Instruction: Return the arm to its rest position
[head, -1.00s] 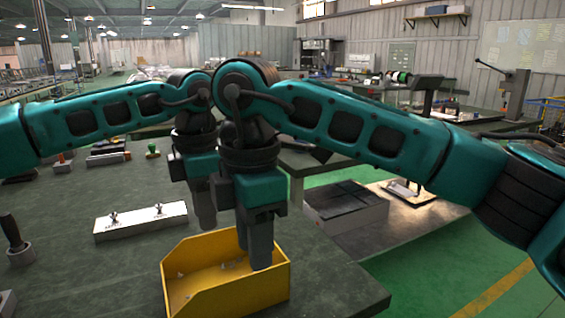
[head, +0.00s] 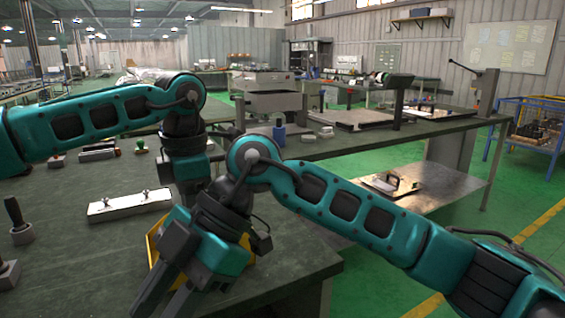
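My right arm comes in from the right. Its gripper (head: 164,300) is tilted, with the fingers pointing down and to the left in front of the yellow bin. The two fingers look apart, with nothing visible between them, though the tips run close to the bottom edge of the picture. My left arm comes in from the left. Its gripper (head: 188,188) points down behind the right one, its fingers mostly hidden, so I cannot tell their state. The yellow bin (head: 154,240) stands on the dark table and is mostly covered by my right gripper.
A pale metal plate with two small fittings (head: 130,206) lies on the table to the left. A black-handled tool (head: 17,220) stands at the far left. A second bench (head: 400,140) with equipment is behind. Green floor (head: 350,285) is open to the right of the table edge.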

